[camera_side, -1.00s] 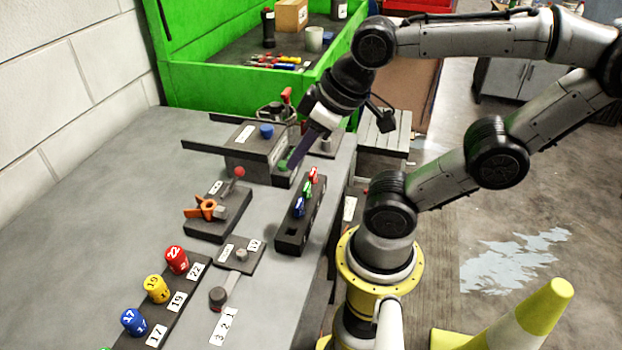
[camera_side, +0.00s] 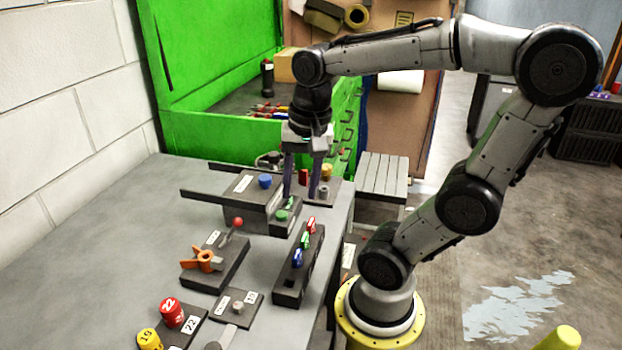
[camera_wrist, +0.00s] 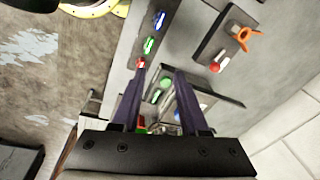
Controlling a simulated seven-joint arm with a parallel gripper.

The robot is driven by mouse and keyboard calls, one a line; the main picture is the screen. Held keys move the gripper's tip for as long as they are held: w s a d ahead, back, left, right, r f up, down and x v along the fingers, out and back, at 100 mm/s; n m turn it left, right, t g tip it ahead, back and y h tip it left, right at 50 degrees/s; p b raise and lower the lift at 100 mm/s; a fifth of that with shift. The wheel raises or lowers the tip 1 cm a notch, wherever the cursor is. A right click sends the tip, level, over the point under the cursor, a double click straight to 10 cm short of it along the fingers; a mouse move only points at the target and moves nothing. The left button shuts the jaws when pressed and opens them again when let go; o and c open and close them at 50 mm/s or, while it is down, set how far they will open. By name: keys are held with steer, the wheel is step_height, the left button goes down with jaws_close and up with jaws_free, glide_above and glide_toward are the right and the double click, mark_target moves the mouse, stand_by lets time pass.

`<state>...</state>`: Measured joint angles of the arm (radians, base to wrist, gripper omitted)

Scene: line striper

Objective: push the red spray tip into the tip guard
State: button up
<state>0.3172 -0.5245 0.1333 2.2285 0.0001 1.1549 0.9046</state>
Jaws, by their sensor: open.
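The red spray tip (camera_side: 311,225) stands at the far end of a dark rack (camera_side: 290,294), in line with a green tip and a blue tip. In the wrist view the red tip (camera_wrist: 141,63) shows beside the left fingertip. An orange winged piece (camera_side: 205,260), which looks like the tip guard, sits on a dark block left of the rack. It is at the top right of the wrist view (camera_wrist: 241,36). My gripper (camera_side: 301,195) points down, open and empty, above the far end of the bench, beyond the rack. Its fingers (camera_wrist: 160,72) are apart.
A red-knobbed lever (camera_side: 238,222) stands beside the orange piece. A dark block with a green knob (camera_side: 281,215) and a box with a blue knob (camera_side: 265,181) are close to my fingers. Numbered red and yellow caps (camera_side: 172,312) are at the near left. The bench's left side is clear.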

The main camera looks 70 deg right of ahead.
mark_target(311, 221)
steer(key=d+f+m+g, duration=0.2)
steer(key=d+m, duration=0.2)
steer(key=d, duration=0.2)
steer(key=shift+y, duration=0.3)
steer(key=shift+s+a+f, duration=0.1)
steer(key=shift+s+f, duration=0.05)
steer(key=shift+f, duration=2.3)
steer(key=shift+s+a+f, duration=0.1)
steer(key=shift+f, duration=2.35)
jaws_close()
steer(key=shift+r, duration=0.65)
steer(key=shift+r, duration=2.5)
